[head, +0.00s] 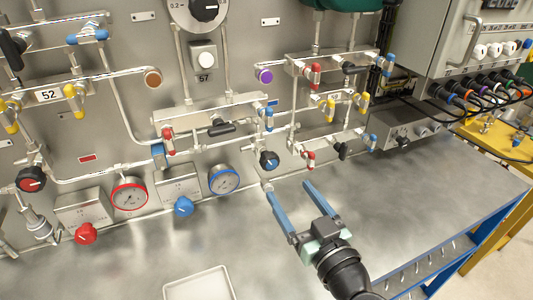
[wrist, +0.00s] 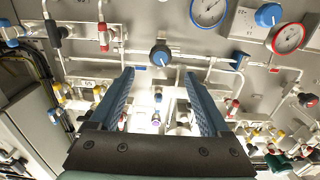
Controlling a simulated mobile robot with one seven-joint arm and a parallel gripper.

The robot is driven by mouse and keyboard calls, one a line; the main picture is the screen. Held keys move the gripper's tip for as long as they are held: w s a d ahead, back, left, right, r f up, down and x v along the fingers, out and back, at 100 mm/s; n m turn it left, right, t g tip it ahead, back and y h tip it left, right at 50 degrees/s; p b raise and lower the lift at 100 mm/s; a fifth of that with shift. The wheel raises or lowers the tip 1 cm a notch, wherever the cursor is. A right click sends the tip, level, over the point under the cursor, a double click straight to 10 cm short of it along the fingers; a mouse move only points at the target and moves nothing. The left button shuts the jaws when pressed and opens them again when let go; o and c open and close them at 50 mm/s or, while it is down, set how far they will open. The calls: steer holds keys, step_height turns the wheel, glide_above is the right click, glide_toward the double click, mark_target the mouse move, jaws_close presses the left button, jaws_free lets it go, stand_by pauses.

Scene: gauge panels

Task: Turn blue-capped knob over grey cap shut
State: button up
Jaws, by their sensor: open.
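The blue-capped knob is a round dark knob with a blue centre (head: 269,160). It sits on a pipe on the panel, above a small light grey cap (head: 267,186). My gripper (head: 289,189) is open and empty, in front of the panel, below and right of the knob in the head view. In the wrist view, which looks upside down, the knob (wrist: 160,54) shows beyond the fingertips, a little above the gap between the fingers (wrist: 159,74). The fingers appear apart from it. The knob's turn position is too small to tell.
Red (head: 130,194) and blue (head: 224,181) gauges stand left of the knob. Several red and blue valve handles and pipes surround it. A grey box (head: 405,135) stands at the right. The steel bench top (head: 420,210) is mostly clear, with a pale tray (head: 198,285) near the front.

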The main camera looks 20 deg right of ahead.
mark_target(272, 165)
steer(key=w, duration=0.3)
steer(key=w+p, duration=0.1)
steer(key=w, duration=0.3)
steer(key=w+p, duration=0.1)
steer(key=w, duration=0.3)
steer(key=shift+a, duration=0.25)
steer(key=shift+c, duration=0.3)
jaws_close()
